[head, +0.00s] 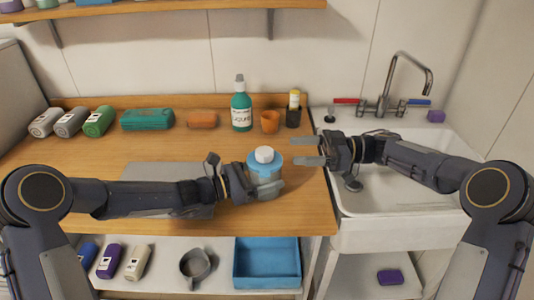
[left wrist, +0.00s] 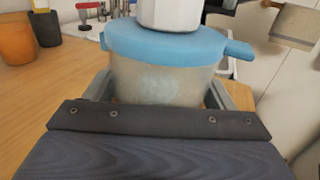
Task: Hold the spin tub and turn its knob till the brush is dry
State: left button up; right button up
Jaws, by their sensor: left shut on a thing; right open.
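The spin tub (head: 266,176) stands on the wooden counter near its front right part. It has a cloudy clear body, a blue lid (left wrist: 165,42) and a white knob (head: 264,155) on top. My left gripper (head: 268,190) is shut on the tub's body, with one finger on each side in the left wrist view (left wrist: 165,95). My right gripper (head: 305,152) is open and empty. Its fingers point left, a little to the right of the knob and apart from it. I cannot make out the brush; the tub's wall is too cloudy to show what is inside.
A green bottle (head: 241,108), an orange cup (head: 270,122) and a dark holder (head: 293,117) stand behind the tub. A grey mat (head: 150,174) lies left of it. The sink (head: 400,160) with its tap is at the right. A blue tray (head: 267,264) sits on the shelf below.

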aim_at(265, 151)
jog(key=a, duration=0.9)
jog(key=shift+a, duration=0.15)
jog(key=shift+c, duration=0.4)
jog(key=c, duration=0.9)
jog(key=shift+s+r+m+t, duration=0.1)
jog(key=shift+m+t, duration=0.2)
jog(key=shift+t, duration=0.4)
jog(key=m+t, duration=0.2)
jog(key=t, duration=0.1)
jog(key=m+t+h, duration=0.1)
jog(key=m+t, duration=0.1)
jog(key=t, duration=0.1)
jog(key=m+t+h, duration=0.2)
jog(key=t, duration=0.1)
jog(key=shift+m+t, duration=0.3)
jog(key=shift+h, duration=0.4)
